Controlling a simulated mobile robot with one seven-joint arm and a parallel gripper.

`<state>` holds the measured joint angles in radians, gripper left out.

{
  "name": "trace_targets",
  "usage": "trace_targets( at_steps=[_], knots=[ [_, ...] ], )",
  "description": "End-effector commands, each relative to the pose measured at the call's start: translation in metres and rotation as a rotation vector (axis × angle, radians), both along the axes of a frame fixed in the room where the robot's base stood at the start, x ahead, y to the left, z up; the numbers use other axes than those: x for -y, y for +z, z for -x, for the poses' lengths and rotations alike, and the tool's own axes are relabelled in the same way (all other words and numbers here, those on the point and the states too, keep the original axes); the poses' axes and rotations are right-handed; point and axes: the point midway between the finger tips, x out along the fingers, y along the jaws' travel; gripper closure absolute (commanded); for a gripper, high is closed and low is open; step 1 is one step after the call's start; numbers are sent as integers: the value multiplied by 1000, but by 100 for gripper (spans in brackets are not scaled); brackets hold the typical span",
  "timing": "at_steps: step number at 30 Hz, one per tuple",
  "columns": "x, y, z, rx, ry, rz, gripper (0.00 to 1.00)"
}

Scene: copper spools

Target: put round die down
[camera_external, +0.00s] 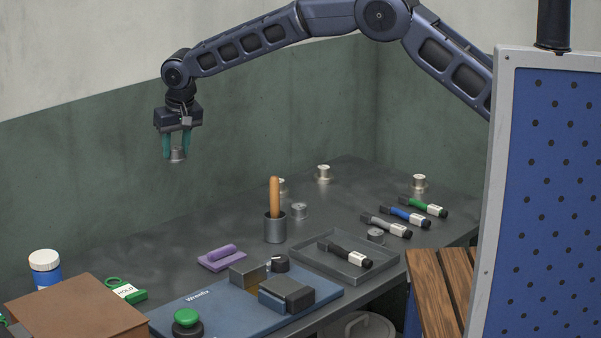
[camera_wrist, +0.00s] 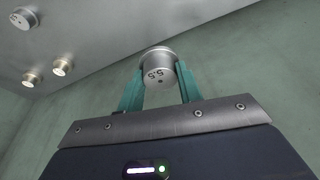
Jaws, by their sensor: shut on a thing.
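My gripper (camera_external: 176,147) is shut on a silver round die (camera_external: 177,157), held high above the back left of the dark table (camera_external: 130,238), near the green wall. The held die also shows in the wrist view (camera_wrist: 157,62), between the two teal fingers, with a marking that looks like "5.5". Nothing touches it from below.
A cup with a wooden handle (camera_external: 275,228) stands mid-table. A tray (camera_external: 325,262) holds a black marker; several markers (camera_external: 408,216) lie to its right. A purple block (camera_external: 222,258), a blue board (camera_external: 225,312) and a brown box (camera_external: 75,308) are in front. The back left tabletop is clear.

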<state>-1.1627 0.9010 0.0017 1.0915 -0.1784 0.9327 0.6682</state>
Motion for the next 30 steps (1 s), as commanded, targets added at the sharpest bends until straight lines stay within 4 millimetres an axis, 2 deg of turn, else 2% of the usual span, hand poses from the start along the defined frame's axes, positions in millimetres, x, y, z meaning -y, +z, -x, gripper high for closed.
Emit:
trace_targets(
  at_steps=[1, 6, 11, 15, 24, 27, 30],
  knots=[
    [17, 3, -20, -1, -8, 0, 96],
    [72, 3, -71, -7, -8, 1, 96],
    [129, 4, -113, -8, -9, 1, 96],
    [181, 4, -145, -8, -9, 0, 96],
    [301, 4, -192, -3, -8, -1, 96],
    [335, 3, -201, 0, -7, 0, 96],
    [362, 3, -206, 4, -5, 0, 96]
  ],
)
